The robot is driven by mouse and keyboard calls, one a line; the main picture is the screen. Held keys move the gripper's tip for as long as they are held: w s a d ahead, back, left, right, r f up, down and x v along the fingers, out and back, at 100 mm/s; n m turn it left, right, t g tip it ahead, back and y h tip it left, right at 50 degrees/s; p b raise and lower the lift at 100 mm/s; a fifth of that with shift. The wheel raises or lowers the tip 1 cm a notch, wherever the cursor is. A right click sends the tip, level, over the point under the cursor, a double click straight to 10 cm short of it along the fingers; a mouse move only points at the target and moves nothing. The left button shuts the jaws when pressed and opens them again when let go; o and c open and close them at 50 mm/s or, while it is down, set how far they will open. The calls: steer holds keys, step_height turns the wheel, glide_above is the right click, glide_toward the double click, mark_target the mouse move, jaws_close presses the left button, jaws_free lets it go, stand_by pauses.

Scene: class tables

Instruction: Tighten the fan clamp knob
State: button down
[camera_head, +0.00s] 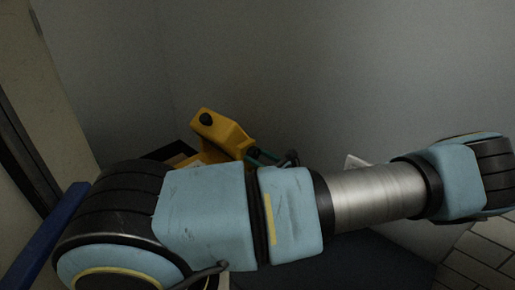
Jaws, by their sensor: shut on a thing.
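A yellow body with a round black knob (206,119) on its upper left end shows just above my forearm in the head view. I cannot tell for sure whether this yellow body (232,137) is the fan's clamp. Its lower part is hidden by my arm. Small teal and dark parts (264,157) stick out to its right, and I cannot tell what they belong to. My light blue arm crosses the whole lower half of the picture. My gripper is not visible.
Plain grey walls meet in a corner behind. A small white piece (355,162) shows above my arm. A blue bar (52,232) runs along the lower left, beside a dark-edged frame. A dark surface (375,264) lies below my arm. Tiled floor (485,255) shows at lower right.

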steer(key=m+p, duration=0.4)
steer(key=p, duration=0.1)
steer(key=shift+s+a+r+m, duration=0.1)
steer(key=shift+r+m, duration=0.15)
steer(key=shift+m, duration=0.15)
steer(key=m+p, duration=0.3)
steer(key=m, duration=0.1)
steer(key=m+p, duration=0.2)
steer(key=m, duration=0.3)
steer(key=shift+s, duration=0.1)
steer(key=m, duration=0.4)
steer(key=shift+m+p, duration=0.4)
steer(key=shift+c, duration=1.2)
jaws_free()
steer(key=v, duration=1)
steer(key=shift+s+d, duration=0.25)
steer(key=shift+s, duration=0.1)
